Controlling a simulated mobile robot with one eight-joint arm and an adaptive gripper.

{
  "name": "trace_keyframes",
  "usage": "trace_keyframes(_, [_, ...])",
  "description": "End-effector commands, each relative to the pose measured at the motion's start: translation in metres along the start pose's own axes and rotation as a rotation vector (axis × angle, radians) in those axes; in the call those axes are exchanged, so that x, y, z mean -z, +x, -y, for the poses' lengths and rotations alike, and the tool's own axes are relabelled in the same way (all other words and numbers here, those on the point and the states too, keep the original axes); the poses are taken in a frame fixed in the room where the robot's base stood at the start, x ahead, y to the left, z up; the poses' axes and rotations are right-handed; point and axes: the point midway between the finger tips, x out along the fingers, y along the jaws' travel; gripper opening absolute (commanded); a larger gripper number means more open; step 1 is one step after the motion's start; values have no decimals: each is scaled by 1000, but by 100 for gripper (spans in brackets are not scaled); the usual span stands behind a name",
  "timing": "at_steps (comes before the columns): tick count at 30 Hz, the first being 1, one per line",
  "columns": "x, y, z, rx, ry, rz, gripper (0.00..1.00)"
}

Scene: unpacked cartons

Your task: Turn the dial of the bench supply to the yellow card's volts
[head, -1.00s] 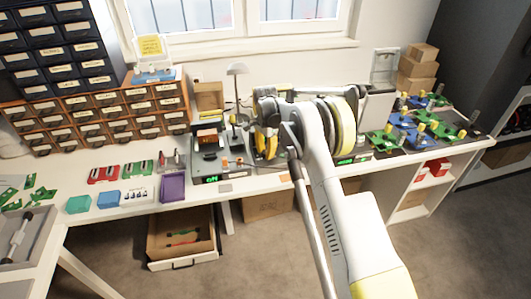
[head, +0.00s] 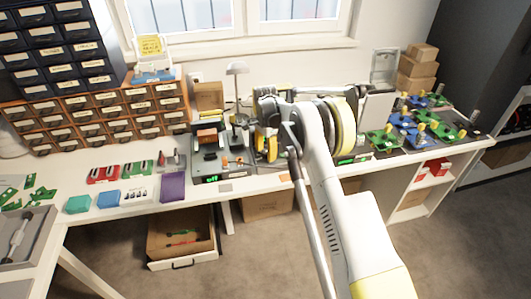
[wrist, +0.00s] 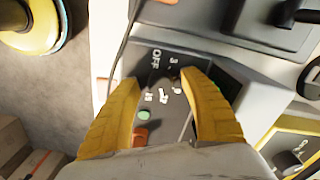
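The yellow card (head: 150,45) stands upright at the back left by the window; its writing is too small to read. My gripper (wrist: 163,77) is open, its two yellow fingers apart over the front panel of the bench supply (wrist: 180,50). The panel bears "OFF" and several white numbers between the fingers. A small dark part, possibly the dial (wrist: 175,76), shows near the right fingertip; its pointer is unclear, and I cannot tell whether a finger touches it. A green button (wrist: 144,115) and an orange-red one (wrist: 140,135) lie between the fingers. My arm hides most of the supply in the head view.
A device with a small green display (head: 212,178) stands left of my gripper. Drawer cabinets (head: 100,115) fill the bench's left back. Green and blue boards (head: 410,125) lie at the right. An open drawer (head: 182,245) juts out below the bench.

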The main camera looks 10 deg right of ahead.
Motion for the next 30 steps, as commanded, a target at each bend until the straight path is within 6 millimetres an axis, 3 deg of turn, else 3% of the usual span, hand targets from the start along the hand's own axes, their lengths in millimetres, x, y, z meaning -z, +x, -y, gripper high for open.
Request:
trace_keyframes(8, [0, -15, 0, 1, 0, 0, 52])
trace_keyframes(21, [0, -104, 0, 0, 0, 0, 52])
trace_keyframes(30, [0, -121, 0, 0, 0, 0, 52])
